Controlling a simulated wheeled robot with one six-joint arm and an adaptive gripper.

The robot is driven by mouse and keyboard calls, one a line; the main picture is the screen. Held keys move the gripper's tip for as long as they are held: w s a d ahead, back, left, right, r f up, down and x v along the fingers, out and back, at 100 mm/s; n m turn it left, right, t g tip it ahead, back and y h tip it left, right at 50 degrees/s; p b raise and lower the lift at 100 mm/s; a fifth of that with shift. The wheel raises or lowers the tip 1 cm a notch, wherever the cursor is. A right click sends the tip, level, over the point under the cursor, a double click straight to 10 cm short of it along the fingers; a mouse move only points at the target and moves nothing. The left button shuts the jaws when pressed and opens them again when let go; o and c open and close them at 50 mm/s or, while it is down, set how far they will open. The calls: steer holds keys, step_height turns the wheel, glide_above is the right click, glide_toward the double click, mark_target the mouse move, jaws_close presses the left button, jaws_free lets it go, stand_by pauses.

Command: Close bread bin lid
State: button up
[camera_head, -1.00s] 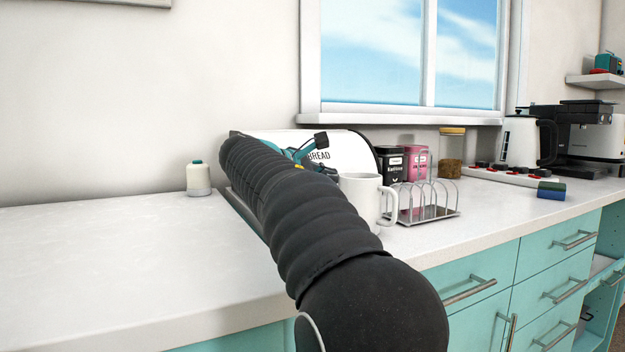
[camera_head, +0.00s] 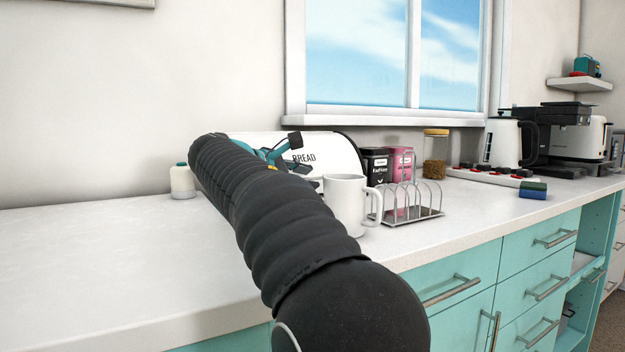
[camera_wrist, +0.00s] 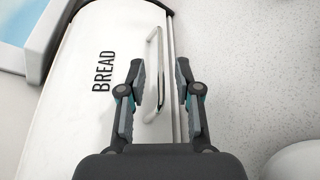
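The white bread bin (camera_head: 335,146) with black BREAD lettering stands against the wall on the counter, partly hidden by my arm. In the wrist view its curved white lid (camera_wrist: 80,100) fills the left half, with the lower edge close to the countertop. I cannot tell whether the lid is fully down. A silver bar handle (camera_wrist: 153,50) runs along the lid near that edge. My gripper (camera_wrist: 161,75) is open over the handle, its two fingers apart with nothing clamped. In the head view, my gripper (camera_head: 280,155) is in front of the bin, partly hidden by my arm.
A white mug (camera_head: 345,205) and a wire toast rack (camera_head: 415,205) stand just right of my arm. Black (camera_head: 375,165) and pink (camera_head: 401,160) canisters and a glass jar (camera_head: 435,160) stand behind. A white bottle (camera_head: 182,182) is left. The left counter (camera_head: 90,260) is clear.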

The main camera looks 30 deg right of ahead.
steer(key=v, duration=0.9)
steer(key=shift+a, duration=0.15)
steer(key=shift+c, duration=0.2)
